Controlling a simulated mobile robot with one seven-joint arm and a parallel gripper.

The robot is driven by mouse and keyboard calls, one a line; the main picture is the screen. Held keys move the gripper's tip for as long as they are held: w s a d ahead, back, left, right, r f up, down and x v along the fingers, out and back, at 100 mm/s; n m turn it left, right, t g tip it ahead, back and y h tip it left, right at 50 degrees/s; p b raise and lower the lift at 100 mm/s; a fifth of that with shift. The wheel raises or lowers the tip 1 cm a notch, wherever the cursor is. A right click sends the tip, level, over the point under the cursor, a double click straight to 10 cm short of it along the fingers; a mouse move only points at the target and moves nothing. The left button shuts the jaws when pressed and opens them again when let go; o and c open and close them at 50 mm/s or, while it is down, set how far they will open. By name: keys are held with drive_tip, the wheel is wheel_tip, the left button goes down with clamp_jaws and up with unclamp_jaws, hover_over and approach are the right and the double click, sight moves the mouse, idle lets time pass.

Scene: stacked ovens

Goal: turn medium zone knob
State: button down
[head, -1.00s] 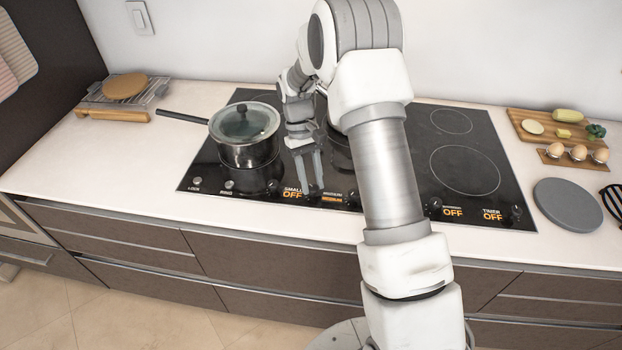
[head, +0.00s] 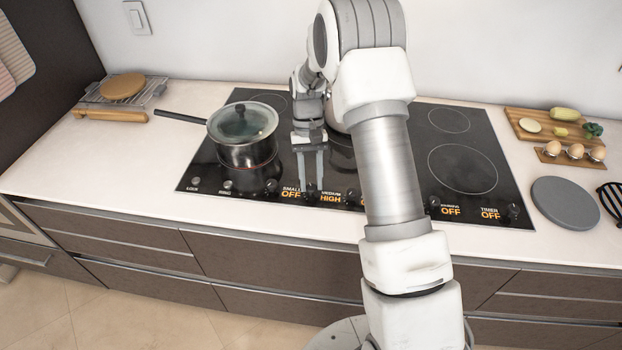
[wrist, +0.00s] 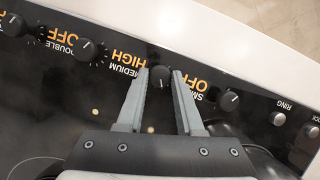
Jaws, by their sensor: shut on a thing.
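The medium zone knob (wrist: 159,73) is a small dark round knob on the front strip of the black glass cooktop (head: 408,195). The label beside it reads MEDIUM, with HIGH in orange, in both views. My gripper (wrist: 163,72) has its two grey fingers on either side of this knob and is shut on it. In the head view my gripper (head: 311,186) reaches down to the front strip, and its fingertips largely hide the knob. The small zone knob (wrist: 228,99) sits beside it, with its label reading OFF.
A lidded pot (head: 245,140) stands on the cooktop left of my gripper, its handle pointing left. A thin reddish line shows near its base. Another vessel (head: 337,118) is partly hidden behind my arm. Food boards (head: 520,127) and a grey round plate (head: 566,203) lie on the right counter.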

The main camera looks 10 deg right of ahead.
drive_tip(key=c, duration=0.6)
unclamp_jaws()
drive_tip(key=shift+o, duration=0.2)
drive_tip(key=a+v, duration=0.1)
drive_tip(key=v, duration=1.6)
drive_tip(key=shift+d+r+p, duration=0.3)
drive_tip(key=shift+d+p, duration=0.1)
drive_tip(key=shift+d, duration=0.1)
drive_tip(key=shift+r, duration=0.1)
